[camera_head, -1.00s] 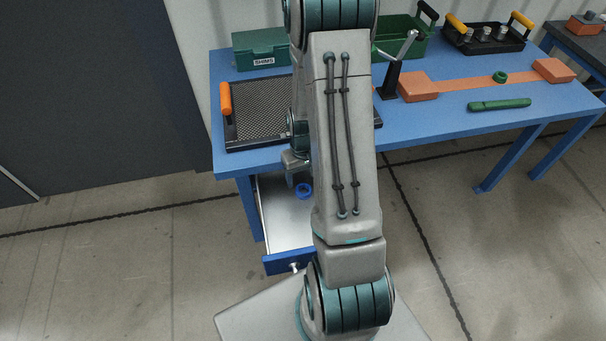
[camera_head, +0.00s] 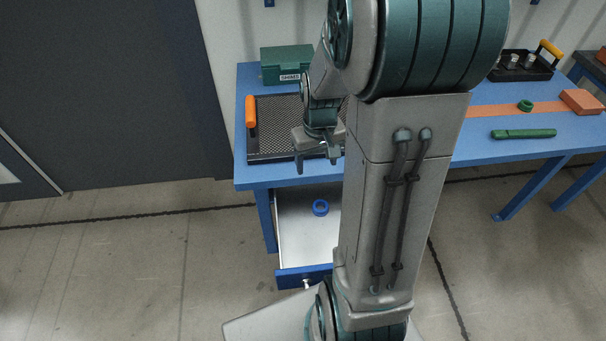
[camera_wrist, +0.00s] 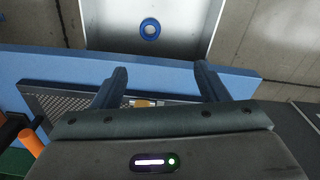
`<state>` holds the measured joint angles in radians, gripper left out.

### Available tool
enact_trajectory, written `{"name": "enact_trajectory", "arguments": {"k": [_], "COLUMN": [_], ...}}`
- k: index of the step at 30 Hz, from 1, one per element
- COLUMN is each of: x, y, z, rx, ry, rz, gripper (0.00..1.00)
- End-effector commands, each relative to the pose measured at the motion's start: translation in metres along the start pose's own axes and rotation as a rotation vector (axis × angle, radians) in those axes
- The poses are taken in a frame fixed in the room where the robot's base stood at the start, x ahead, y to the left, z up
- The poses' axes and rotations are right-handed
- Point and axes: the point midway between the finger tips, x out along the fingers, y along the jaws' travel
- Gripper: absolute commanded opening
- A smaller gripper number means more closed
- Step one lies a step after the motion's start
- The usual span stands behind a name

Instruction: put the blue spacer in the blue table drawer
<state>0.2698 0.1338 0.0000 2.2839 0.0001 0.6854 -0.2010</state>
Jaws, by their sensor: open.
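The blue spacer (camera_head: 320,207) is a small blue ring lying on the floor of the open blue table drawer (camera_head: 290,240). It also shows in the wrist view (camera_wrist: 150,29) inside the drawer's light tray (camera_wrist: 105,25). My gripper (camera_head: 317,168) is open and empty, above the table's front edge and apart from the spacer. In the wrist view its two fingers (camera_wrist: 160,82) are spread wide with nothing held between them. My arm hides the drawer's right part in the head view.
A dark mesh tray with an orange handle (camera_head: 251,117) stands on the blue table (camera_head: 243,165) behind my gripper. A green box (camera_head: 286,64) is at the back. A green bar (camera_head: 523,133), a green ring (camera_head: 525,105) and an orange block (camera_head: 580,101) lie to the right.

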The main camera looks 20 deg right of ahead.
Motion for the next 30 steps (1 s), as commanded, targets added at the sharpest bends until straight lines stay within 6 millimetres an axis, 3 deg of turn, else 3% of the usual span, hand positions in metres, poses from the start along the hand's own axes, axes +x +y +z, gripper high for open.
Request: {"name": "enact_trajectory", "arguments": {"k": [6, 15, 21, 30], "x": [-0.050, -0.096, -0.108, -0.111], "y": [-0.037, -0.073, -0.087, -0.090], "z": [0.029, 0.081, 0.105, 0.111], "rx": [-0.026, -0.053, -0.062, -0.063], "ry": [0.065, 0.139, 0.166, 0.171], "rz": [0.003, -0.011, -0.021, -0.024], "gripper": [0.67, 0.67, 0.67, 0.67]}}
